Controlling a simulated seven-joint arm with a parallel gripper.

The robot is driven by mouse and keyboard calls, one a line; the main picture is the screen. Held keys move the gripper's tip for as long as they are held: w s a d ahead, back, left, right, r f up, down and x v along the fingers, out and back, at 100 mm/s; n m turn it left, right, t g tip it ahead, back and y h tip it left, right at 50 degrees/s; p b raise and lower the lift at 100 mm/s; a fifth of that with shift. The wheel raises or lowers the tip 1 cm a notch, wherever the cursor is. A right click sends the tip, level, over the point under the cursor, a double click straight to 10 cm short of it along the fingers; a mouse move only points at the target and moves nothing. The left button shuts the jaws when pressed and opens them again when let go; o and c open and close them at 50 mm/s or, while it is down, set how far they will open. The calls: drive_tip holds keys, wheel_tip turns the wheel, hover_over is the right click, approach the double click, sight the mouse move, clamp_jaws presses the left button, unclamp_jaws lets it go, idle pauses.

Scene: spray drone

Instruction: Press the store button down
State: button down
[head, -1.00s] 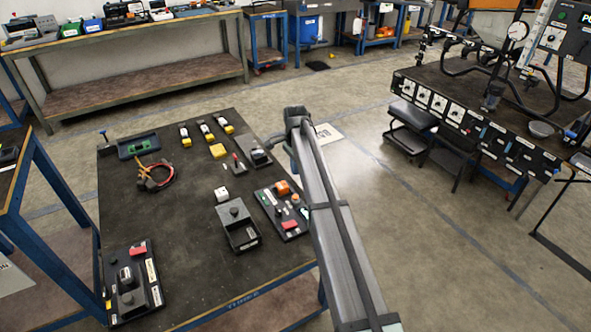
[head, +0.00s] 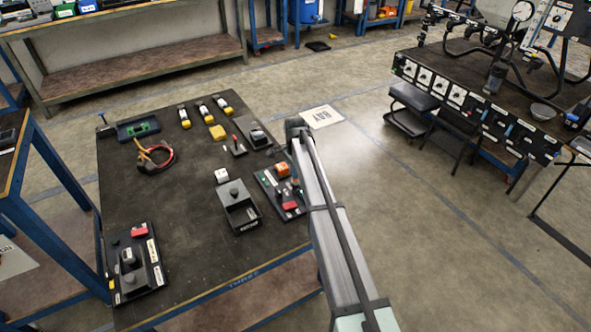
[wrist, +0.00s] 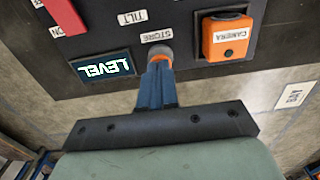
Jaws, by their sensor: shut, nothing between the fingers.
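The store button is a round grey cap (wrist: 159,51) on a dark panel (wrist: 184,24) in the wrist view, with an upside-down STORE label beside it. My gripper (wrist: 160,65) is shut and empty. Its blue fingers point at the cap, and their tips overlap its lower edge in the picture. I cannot tell whether they touch it or whether the cap is pressed. An orange edge shows at the cap's base by the fingertips. In the head view the panel (head: 268,186) lies at the table's right edge, and my arm hides the fingers.
An orange CAMERA block (wrist: 227,37) is right of the button, a lit LEVEL display (wrist: 105,69) left, and a red block (wrist: 62,14) farther left. A dark box with a knob (head: 240,214) stands left of the panel. Bare floor lies right of the table (head: 190,250).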

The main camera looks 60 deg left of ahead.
drive_tip(key=shift+d+f, duration=0.1)
drive_tip(key=shift+f, duration=1.05)
wheel_tip(320, 180, up, 15)
drive_tip(key=shift+r, duration=0.15)
idle(1.2)
